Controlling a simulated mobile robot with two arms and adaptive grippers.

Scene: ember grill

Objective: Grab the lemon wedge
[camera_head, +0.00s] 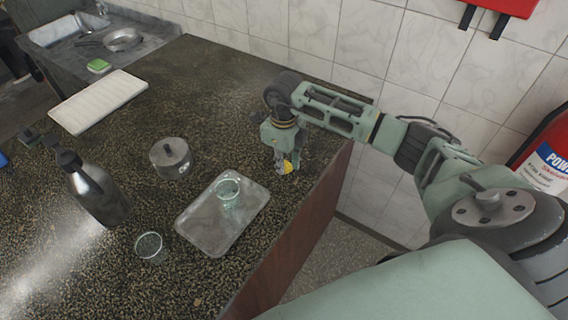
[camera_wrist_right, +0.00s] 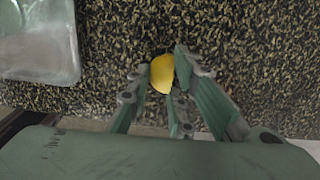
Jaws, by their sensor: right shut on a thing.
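The lemon wedge (camera_head: 287,167) is a small yellow piece at the right end of the dark speckled counter. It also shows in the right wrist view (camera_wrist_right: 162,73), between the fingertips. My right gripper (camera_head: 284,165) points down and is shut on the wedge; its fingers (camera_wrist_right: 164,82) touch it from both sides. Whether the wedge still rests on the counter or is slightly lifted, I cannot tell. My left gripper is not in view.
A grey tray (camera_head: 196,221) with a glass (camera_head: 229,188) on it lies left of my right gripper. Another glass (camera_head: 149,246), a metal pot (camera_head: 170,158), a dark bottle (camera_head: 91,187) and a white board (camera_head: 98,101) stand farther left. The tiled wall is behind.

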